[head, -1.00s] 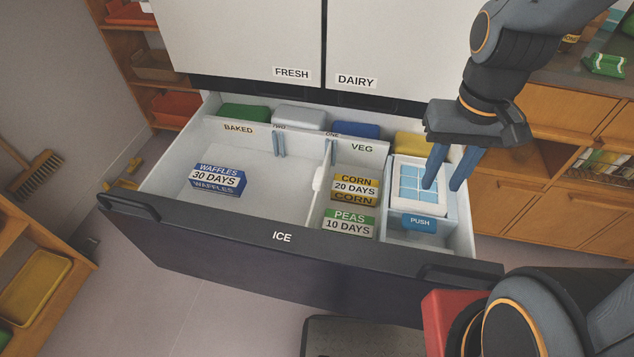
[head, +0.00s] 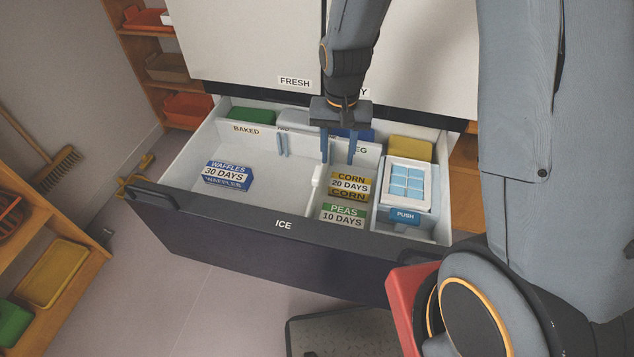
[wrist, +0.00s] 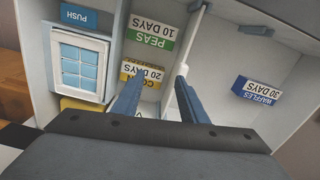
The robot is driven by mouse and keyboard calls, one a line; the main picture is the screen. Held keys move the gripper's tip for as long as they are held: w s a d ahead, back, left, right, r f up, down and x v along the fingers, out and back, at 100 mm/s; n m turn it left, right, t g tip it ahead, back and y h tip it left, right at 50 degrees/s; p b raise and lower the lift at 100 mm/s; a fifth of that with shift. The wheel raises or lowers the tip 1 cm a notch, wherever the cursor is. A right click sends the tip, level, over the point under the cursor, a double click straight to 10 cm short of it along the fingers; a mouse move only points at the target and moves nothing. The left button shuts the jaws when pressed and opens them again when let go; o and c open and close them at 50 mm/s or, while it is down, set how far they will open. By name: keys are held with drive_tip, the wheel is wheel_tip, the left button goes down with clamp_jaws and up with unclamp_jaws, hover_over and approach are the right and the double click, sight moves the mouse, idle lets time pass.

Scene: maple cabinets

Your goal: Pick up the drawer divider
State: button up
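The drawer divider (head: 317,180) is a thin white upright panel running front to back in the open freezer drawer, with a rounded pale grip on its top edge. It separates the wide left compartment from the narrow VEG one. In the wrist view the divider (wrist: 179,52) passes close to the right finger. My gripper (head: 338,162) is open and empty, fingers pointing down, over the rear of the drawer. Its two blue fingers (wrist: 160,76) also show in the wrist view. The fingers hide the divider's rear end and part of the back-wall labels.
A waffles box (head: 229,174) lies in the left compartment. Corn (head: 351,185) and peas (head: 343,215) boxes lie just right of the divider. An ice tray (head: 406,186) stands at the right. Blue slot rails (head: 283,145) show on the back wall. Fridge doors (head: 250,50) rise behind.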

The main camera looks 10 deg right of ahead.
sight(317, 172)
drive_tip(key=shift+m, duration=0.8)
drive_tip(key=w+a+f+p, duration=0.1)
drive_tip(key=f, duration=0.1)
drive_tip(key=w+a+f+p, duration=0.1)
drive_tip(key=a+f, duration=0.1)
drive_tip(key=w+a+f+p, duration=0.1)
drive_tip(key=f, duration=0.1)
drive_tip(key=shift+w+a+f, duration=0.15)
drive_tip(key=shift+a+f, duration=0.05)
drive_tip(key=shift+a, duration=0.05)
drive_tip(key=shift+f, duration=1.3)
drive_tip(key=shift+f+p, duration=1.3)
drive_tip(key=shift+f, duration=1.45)
clamp_jaws()
